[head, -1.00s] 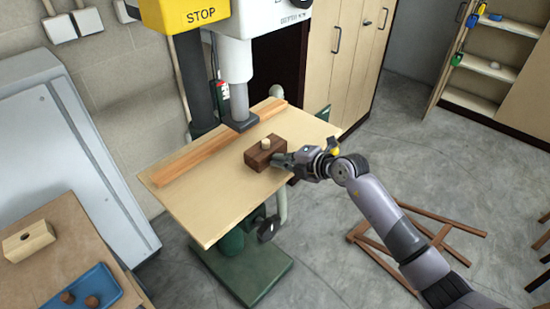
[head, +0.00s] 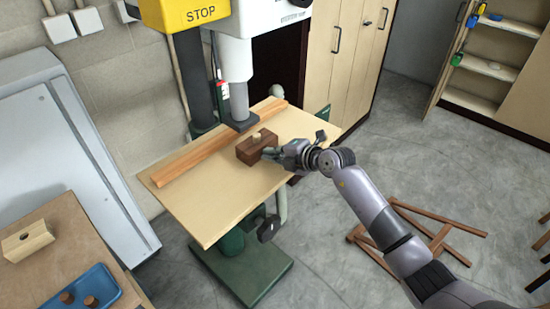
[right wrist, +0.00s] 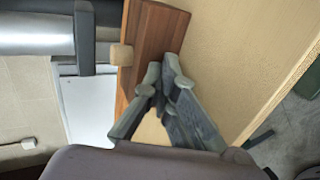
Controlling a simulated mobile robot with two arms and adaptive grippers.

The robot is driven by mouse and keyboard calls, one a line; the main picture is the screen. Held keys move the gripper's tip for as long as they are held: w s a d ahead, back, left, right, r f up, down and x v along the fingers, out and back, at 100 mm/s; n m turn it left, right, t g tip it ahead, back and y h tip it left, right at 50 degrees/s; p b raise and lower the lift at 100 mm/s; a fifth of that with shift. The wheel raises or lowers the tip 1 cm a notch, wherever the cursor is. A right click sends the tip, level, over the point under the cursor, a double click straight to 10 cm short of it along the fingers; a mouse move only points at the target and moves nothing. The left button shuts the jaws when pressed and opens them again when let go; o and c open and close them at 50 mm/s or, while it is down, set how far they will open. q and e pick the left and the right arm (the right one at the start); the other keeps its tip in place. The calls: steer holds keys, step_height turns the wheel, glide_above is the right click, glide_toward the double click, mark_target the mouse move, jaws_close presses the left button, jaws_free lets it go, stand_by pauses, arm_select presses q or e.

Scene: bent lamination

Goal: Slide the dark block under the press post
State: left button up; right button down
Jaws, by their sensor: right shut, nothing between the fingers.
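The dark block (head: 248,154), brown wood with a small pale peg (head: 256,135) on top, sits on the pale board of the press table (head: 205,213). It is just in front of and right of the grey press post (head: 238,92), whose dark square foot (head: 240,123) hangs over the board. My right gripper (head: 268,153) is shut and empty at the block's right end, touching or nearly so. In the right wrist view the fingertips (right wrist: 163,72) are close to the block (right wrist: 160,35), with the peg (right wrist: 121,54) beyond. My left gripper is not in view.
An orange wooden fence (head: 215,145) runs along the back of the board behind the block. The board's front left is clear. A side table at the lower left holds a pale wooden block (head: 27,241) and a blue tray (head: 75,305). A wooden stool frame (head: 430,235) lies on the floor.

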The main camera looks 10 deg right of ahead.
mark_target(263, 145)
steer(key=shift+w+a+b, duration=0.35)
steer(key=shift+w+a, duration=0.55)
steer(key=shift+w, duration=0.25)
steer(key=shift+w+a+b, duration=0.35)
steer(key=shift+w+a, duration=0.5)
steer(key=shift+w, duration=0.25)
steer(key=s+d+p, duration=0.1)
steer(key=s+p, duration=0.1)
steer(key=s+d+r+p, duration=0.1)
steer(key=s+d+p, duration=0.1)
steer(key=p, duration=0.1)
steer(key=shift+d, duration=0.1)
steer(key=s+d+p, duration=0.1)
steer(key=s+p, duration=0.1)
steer(key=shift+d+p, duration=0.2)
steer(key=shift+p, duration=0.15)
steer(key=shift+s+d+p, duration=0.45)
steer(key=shift+s+d, duration=0.05)
steer(key=shift+s, duration=0.1)
